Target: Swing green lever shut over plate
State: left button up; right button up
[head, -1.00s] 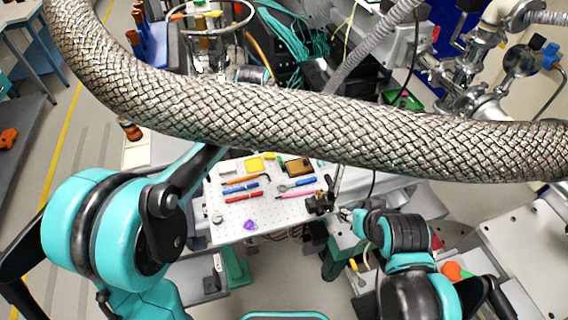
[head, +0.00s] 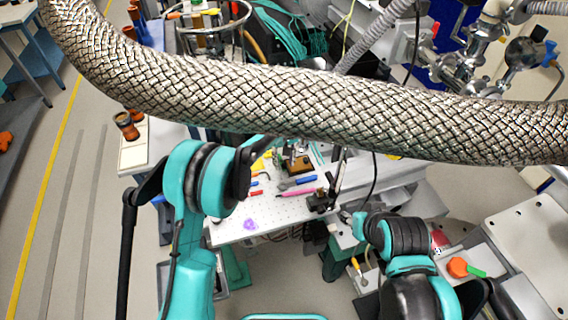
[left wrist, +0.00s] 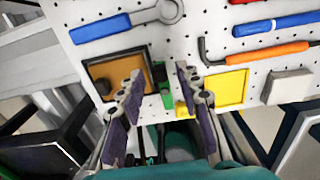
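The green lever (left wrist: 163,92) shows in the left wrist view as a narrow green piece beside a brown plate in a dark frame (left wrist: 112,72). My left gripper (left wrist: 159,76) is open. Its two fingers stand apart on either side of the lever, the left finger overlapping the plate in the picture. I cannot tell whether either finger touches the lever. In the head view the plate (head: 301,165) is partly covered, and my left gripper is largely hidden by the hose. My right gripper (head: 347,216) is small near the board's right side; its fingers are unclear.
A thick braided hose (head: 300,110) crosses the head view in front of the board. The white perforated board (head: 275,212) holds a yellow tray (left wrist: 226,88), a blue-handled wrench (left wrist: 100,28), an orange hex key (left wrist: 256,53) and pens. Its front part is fairly clear.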

pick_arm(q)
jog(key=shift+f, duration=0.2)
grip_shut()
